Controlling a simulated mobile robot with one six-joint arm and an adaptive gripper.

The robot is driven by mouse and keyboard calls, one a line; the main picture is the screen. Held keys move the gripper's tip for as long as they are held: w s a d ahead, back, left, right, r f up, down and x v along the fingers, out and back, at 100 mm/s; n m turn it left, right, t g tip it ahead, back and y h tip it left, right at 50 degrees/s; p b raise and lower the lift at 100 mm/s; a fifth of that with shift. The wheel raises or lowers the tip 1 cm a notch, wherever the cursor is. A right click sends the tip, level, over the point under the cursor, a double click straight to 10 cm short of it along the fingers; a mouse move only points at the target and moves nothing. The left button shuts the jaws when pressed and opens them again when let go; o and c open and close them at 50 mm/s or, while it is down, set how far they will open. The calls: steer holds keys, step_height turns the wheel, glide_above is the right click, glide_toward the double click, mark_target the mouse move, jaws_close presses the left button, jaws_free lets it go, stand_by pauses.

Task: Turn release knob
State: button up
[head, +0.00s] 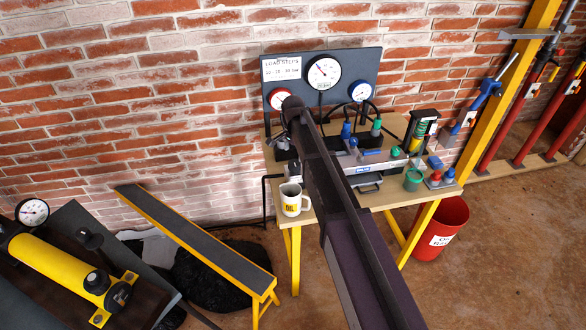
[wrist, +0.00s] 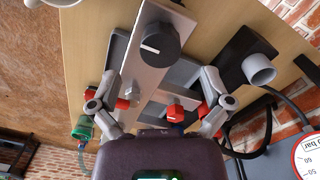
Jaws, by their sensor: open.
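A round black knob with a white pointer line (wrist: 160,42) sits on a pale metal bar (wrist: 147,80) in the wrist view. I take it for the release knob. The line lies roughly across the bar. My gripper (wrist: 165,88) is open, with its grey fingers spread on both sides of the bar. The knob lies beyond the fingertips, centred between them, and nothing is seen touching it. A red fitting (wrist: 175,112) shows between the fingers. In the head view my arm covers part of the bench, and I cannot make out the knob there.
The wooden bench (head: 385,200) carries a white mug (head: 292,199), a green cup (head: 413,180) and several small bottles. A gauge panel (head: 345,60) stands behind. A grey socket (wrist: 259,69) sits right of the knob. A red bin (head: 442,228) stands below, and a yellow cylinder (head: 60,266) lies left.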

mark_target(294, 163)
steer(key=shift+f+b, duration=2.25)
steer(key=shift+f, duration=0.25)
steer(key=c, duration=1.1)
steer(key=shift+a, duration=0.1)
steer(key=shift+c, duration=0.2)
